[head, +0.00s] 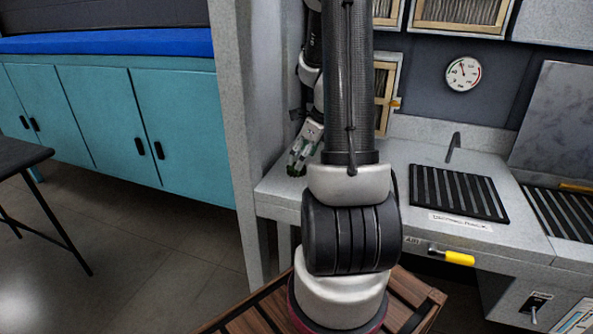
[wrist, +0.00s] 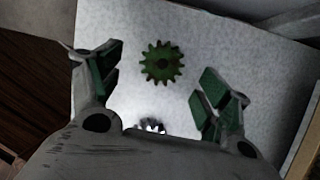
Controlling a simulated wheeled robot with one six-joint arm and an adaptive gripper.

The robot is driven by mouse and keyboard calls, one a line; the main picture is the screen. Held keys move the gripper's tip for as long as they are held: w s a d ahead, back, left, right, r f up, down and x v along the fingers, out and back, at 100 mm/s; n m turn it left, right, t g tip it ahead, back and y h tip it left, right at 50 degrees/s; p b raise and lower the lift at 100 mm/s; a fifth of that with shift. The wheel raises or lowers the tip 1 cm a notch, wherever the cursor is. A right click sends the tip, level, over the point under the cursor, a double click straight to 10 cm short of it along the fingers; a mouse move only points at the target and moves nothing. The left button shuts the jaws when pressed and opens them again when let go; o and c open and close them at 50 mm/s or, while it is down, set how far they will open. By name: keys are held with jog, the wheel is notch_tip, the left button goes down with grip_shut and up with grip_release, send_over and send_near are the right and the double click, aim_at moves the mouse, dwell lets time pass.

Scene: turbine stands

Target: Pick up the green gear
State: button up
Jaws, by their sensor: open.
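The green gear (wrist: 161,62) lies flat on the light grey counter in the wrist view, a toothed disc with a dark centre hole. My gripper (wrist: 156,82) is open above the counter, with a green-padded finger on each side of the gear in the picture. The fingers look apart from the gear, and nothing is held. In the head view my gripper (head: 297,158) points down at the left end of the counter (head: 400,152). A small dark green bit of the gear (head: 294,172) shows just below the fingertips there, mostly hidden.
A grey wall post (head: 235,120) stands close to the left of my gripper. On the counter to the right are a black slatted grate (head: 458,192) and a small dark tap (head: 453,148). A yellow handle (head: 459,258) sticks out in front below the counter.

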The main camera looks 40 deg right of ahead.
aim_at(292, 171)
jog(key=x, duration=0.4)
jog(key=shift+d+f, duration=0.2)
jog(key=c, duration=1.5)
